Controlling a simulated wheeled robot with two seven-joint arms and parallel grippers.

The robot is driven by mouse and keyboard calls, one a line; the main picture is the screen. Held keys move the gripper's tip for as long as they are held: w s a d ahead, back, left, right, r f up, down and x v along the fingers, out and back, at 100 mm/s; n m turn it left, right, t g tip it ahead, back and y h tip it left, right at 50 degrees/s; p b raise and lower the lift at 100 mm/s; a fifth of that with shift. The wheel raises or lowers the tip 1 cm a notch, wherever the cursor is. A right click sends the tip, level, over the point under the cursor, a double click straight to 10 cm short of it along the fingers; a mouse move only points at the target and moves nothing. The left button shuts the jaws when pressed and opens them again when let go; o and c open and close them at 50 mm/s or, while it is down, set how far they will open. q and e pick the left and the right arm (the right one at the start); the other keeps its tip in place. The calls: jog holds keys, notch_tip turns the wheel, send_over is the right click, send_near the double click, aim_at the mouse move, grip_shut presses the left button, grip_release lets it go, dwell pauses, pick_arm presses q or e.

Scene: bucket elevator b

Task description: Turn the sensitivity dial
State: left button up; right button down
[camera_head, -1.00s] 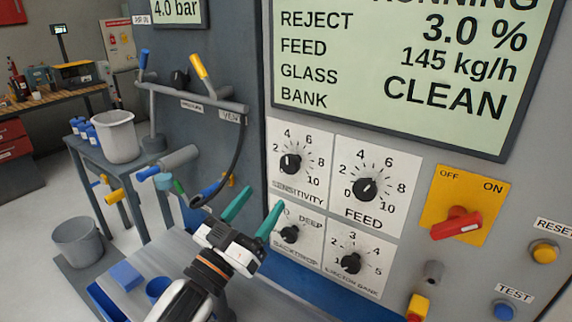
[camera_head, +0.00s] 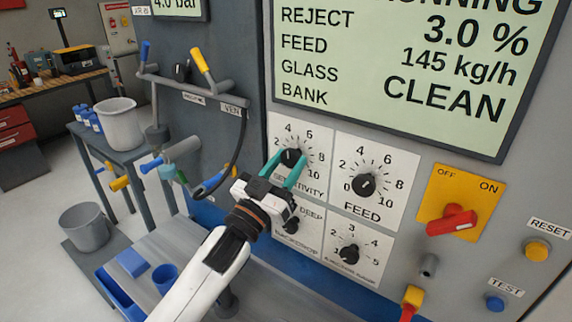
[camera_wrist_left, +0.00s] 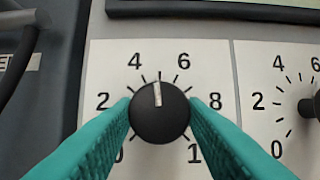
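The sensitivity dial (camera_head: 291,158) is a round black knob on a white scale plate, upper left of the dials below the display. In the left wrist view the dial (camera_wrist_left: 160,112) shows a white pointer aimed almost straight up, slightly left, between 4 and 6. My left gripper (camera_head: 292,153) is at the dial, its teal fingers open on either side of it. In the left wrist view the gripper (camera_wrist_left: 160,106) has a fingertip close to each side of the knob; I cannot tell whether they touch. My right gripper is not in view.
The feed dial (camera_head: 364,185) is close on the right. The backdrop dial (camera_head: 291,225) and ejector bank dial (camera_head: 348,254) are below. A red switch (camera_head: 452,221) is farther right. A pipe with a yellow-handled lever (camera_head: 203,60) stands left.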

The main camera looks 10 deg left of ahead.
pick_arm(q)
jog(key=c, duration=0.4)
jog(key=shift+m, duration=0.4)
jog(key=m+g+h+p, duration=0.1)
jog(key=m, duration=0.2)
jog(key=m+h+p, duration=0.1)
jog(key=m+h, duration=0.1)
jog(key=shift+a+r+m+g, duration=0.15)
jog(key=shift+a+m+g, duration=0.05)
jog(key=shift+m+g, duration=0.2)
jog(key=shift+w+a+m+g+h+p, duration=0.1)
jog(key=shift+m+g+h+p, duration=0.35)
jog(key=shift+m, duration=0.65)
jog(key=shift+m+g+h+p, duration=0.35)
jog(key=shift+m+g, duration=0.1)
jog(key=shift+m, duration=0.65)
jog(key=o, duration=1)
jog(key=shift+c, duration=0.2)
